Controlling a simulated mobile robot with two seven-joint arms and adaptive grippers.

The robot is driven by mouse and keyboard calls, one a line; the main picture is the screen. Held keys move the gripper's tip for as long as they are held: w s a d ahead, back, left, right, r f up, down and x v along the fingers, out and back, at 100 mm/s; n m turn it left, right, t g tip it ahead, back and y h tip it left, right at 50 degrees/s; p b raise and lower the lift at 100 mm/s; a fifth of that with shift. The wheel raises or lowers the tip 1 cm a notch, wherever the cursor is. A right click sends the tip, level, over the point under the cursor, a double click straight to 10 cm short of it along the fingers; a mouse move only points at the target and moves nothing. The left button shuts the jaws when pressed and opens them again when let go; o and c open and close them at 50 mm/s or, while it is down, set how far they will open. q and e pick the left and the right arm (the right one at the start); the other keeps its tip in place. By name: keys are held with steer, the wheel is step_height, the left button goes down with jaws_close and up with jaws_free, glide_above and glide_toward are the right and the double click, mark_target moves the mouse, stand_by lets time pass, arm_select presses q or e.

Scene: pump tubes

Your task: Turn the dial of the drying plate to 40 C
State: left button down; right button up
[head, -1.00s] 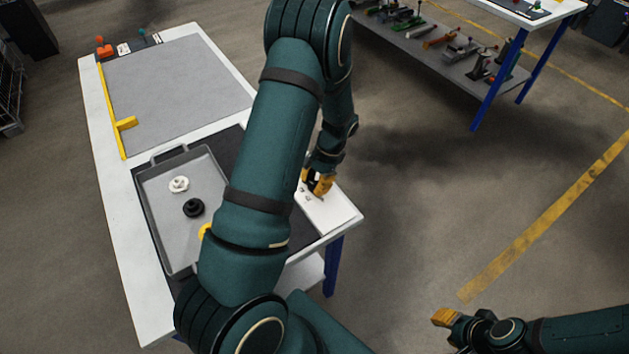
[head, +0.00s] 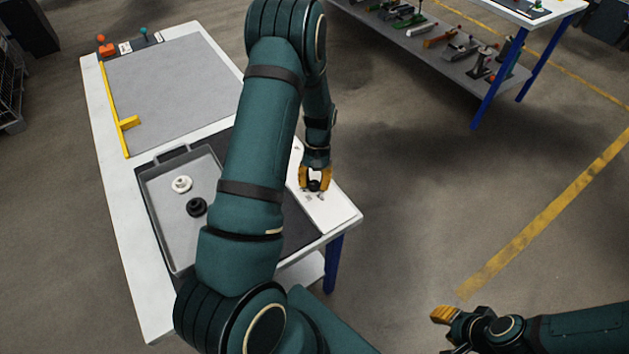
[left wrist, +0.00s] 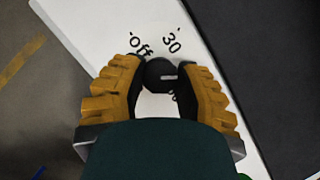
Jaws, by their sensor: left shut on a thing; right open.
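The dial (head: 313,186) is a small black round knob on the white panel (head: 337,211) at the right edge of the table. My left gripper (head: 314,180) comes down from above and is shut on the dial, one yellow finger on each side. In the left wrist view the dial (left wrist: 158,74) sits between the fingers (left wrist: 160,78), with a pale mark on its right part. The labels "off" and "30" show beyond it; another label below is mostly hidden. My right gripper (head: 443,317) is open and empty, off the table at the lower right.
A grey tray (head: 148,205) holds a white part (head: 181,184) and a black part (head: 196,207); my left arm covers its right side. A grey mat (head: 175,85) with a yellow strip (head: 114,110) lies behind. Floor right of the table is open.

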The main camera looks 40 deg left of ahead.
arm_select(q)
steer(key=shift+n, duration=0.3)
steer(key=c, duration=0.6)
jaws_free()
steer(key=v, duration=1.2)
steer(key=shift+s+a, duration=0.1)
steer(key=shift+s, duration=0.05)
